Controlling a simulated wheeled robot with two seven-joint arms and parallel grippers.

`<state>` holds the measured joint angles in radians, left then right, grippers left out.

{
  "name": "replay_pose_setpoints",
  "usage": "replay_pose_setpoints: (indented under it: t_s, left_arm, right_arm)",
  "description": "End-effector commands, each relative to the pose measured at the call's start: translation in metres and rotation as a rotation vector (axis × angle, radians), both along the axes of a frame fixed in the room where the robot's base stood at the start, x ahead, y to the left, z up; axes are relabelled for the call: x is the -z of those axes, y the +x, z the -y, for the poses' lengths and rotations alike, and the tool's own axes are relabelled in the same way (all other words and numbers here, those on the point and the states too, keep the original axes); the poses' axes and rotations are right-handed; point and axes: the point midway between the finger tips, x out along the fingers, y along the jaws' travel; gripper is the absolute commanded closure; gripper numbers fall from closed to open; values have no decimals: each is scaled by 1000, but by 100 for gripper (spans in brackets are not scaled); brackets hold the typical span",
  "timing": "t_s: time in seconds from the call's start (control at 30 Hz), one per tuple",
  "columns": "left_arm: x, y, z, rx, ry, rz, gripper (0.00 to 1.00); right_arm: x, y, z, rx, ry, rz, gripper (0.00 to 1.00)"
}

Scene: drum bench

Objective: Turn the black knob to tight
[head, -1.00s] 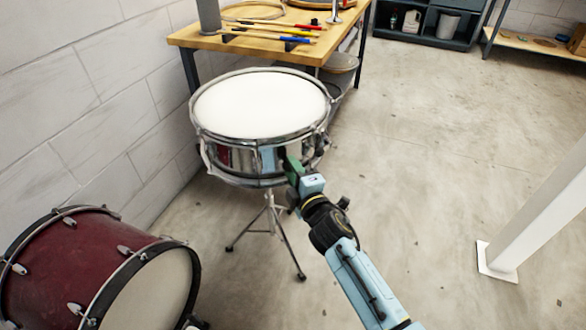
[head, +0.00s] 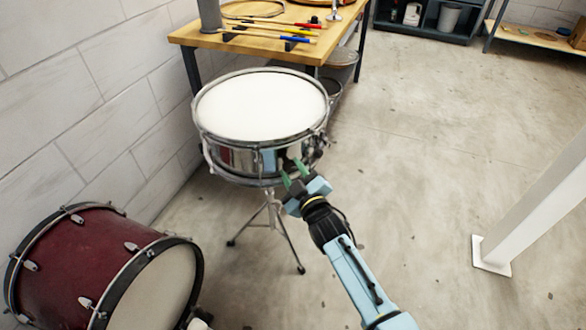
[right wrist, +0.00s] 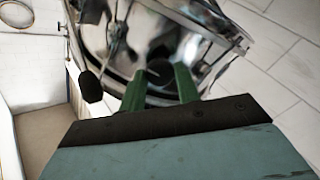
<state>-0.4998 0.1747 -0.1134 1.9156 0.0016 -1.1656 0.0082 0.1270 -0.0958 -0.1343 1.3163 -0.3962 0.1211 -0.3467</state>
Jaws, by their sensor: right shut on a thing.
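The snare drum (head: 262,105) has a white head and chrome shell and stands on a tripod stand. My right gripper (head: 294,173) is at the near side of its shell, below the rim. In the right wrist view its green fingers (right wrist: 160,73) are a little apart, with the dark black knob (right wrist: 160,98) between them, so it is shut on the knob. The knob is mostly hidden by the fingers, and its turned angle cannot be read. It is not clear in the head view. My left gripper is not in view.
A red bass drum (head: 95,265) lies at the lower left by the wall. A wooden bench (head: 200,38) with sticks stands behind the snare. Another black rounded part (right wrist: 90,86) is left of my fingers in the right wrist view. Floor to the right is clear, up to a white post (head: 530,205).

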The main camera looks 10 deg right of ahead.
Motion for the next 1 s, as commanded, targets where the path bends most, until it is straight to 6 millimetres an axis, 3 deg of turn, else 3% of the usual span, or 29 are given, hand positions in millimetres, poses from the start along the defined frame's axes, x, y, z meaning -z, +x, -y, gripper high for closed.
replay_pose_setpoints:
  t_s: [0.67, 0.7, 0.83, 1.0]
  left_arm:
    - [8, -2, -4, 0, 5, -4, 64]
    - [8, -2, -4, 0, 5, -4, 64]
    - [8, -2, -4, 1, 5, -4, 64]
    - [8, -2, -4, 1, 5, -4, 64]
  right_arm:
    - [1, 0, 0, -1, 57, -12, 91]
    - [1, 0, 0, -1, 56, -12, 63]
    - [0, 0, 0, -1, 56, -12, 46]
    - [0, 0, 0, 0, 56, -11, 46]
